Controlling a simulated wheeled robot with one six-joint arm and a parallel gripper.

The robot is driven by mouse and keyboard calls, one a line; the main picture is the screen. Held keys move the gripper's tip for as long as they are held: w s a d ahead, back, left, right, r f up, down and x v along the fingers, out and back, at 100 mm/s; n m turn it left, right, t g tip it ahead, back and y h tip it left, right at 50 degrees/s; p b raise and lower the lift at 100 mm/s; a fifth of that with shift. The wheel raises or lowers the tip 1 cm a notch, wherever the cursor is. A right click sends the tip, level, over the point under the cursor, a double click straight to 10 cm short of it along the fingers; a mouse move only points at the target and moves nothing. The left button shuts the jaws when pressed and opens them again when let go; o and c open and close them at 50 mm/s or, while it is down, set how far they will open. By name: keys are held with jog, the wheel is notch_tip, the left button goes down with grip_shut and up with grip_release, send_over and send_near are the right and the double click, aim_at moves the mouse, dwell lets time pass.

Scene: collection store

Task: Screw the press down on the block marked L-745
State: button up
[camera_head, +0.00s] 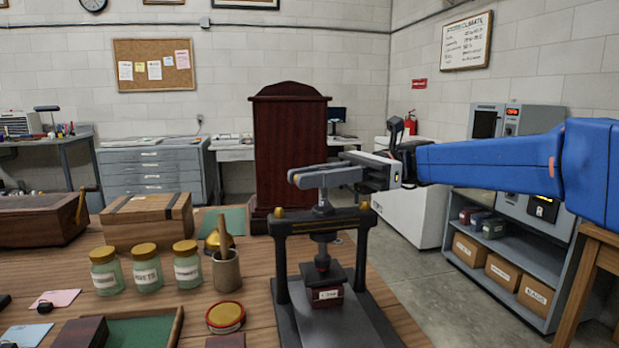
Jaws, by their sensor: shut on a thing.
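The press (325,222) stands on the wooden bench, with a dark crossbar on two posts and a central screw. A dark red block (327,298) with a white label lies on its base under the screw's foot. The label is too small to read surely. The foot looks to be at the block's top; whether it presses firmly I cannot tell. The grey handle (312,178) tops the screw. My gripper (353,172) comes from the right and is shut on the handle's right end. Its fingertips partly overlap the handle.
Left of the press are a cup with a tool (227,270), a round red tin (226,317), several labelled jars (147,275) and a wooden box (147,220). A green-lined tray (145,330) lies in front. A tall dark red cabinet (290,150) stands behind.

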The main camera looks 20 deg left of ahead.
grip_shut()
jog(key=shift+y, duration=0.3)
jog(key=m+t+y, duration=0.1)
jog(key=t, duration=0.1)
jog(key=m+t+y, duration=0.1)
jog(key=m+t, duration=0.1)
jog(key=shift+w+a+y, duration=0.1)
jog(key=shift+w+y, duration=0.1)
jog(key=shift+y, duration=0.1)
jog(key=m+t+y, duration=0.1)
jog(key=m+t, duration=0.2)
jog(key=t, duration=0.2)
jog(key=w+m+t+y, duration=0.1)
jog(key=m+t, duration=0.1)
jog(key=t, duration=0.1)
jog(key=shift+a+m+y, duration=0.25)
jog(key=shift+m+y, duration=0.05)
jog(key=m+t, duration=0.2)
jog(key=t, duration=0.1)
jog(key=m+t, duration=0.1)
jog(key=shift+w+t, duration=0.3)
jog(key=shift+w+d+m+t+h, duration=0.15)
jog(key=shift+m+t+h, duration=0.3)
jog(key=shift+m+t, duration=0.5)
jog(key=shift+w+a+m+t+h, duration=0.1)
jog(key=shift+w+m+t+h, duration=0.3)
jog(key=shift+t, duration=0.85)
jog(key=shift+d+m+t+h, duration=0.1)
jog(key=shift+m+t+h, duration=0.15)
jog(key=shift+m+t, duration=0.25)
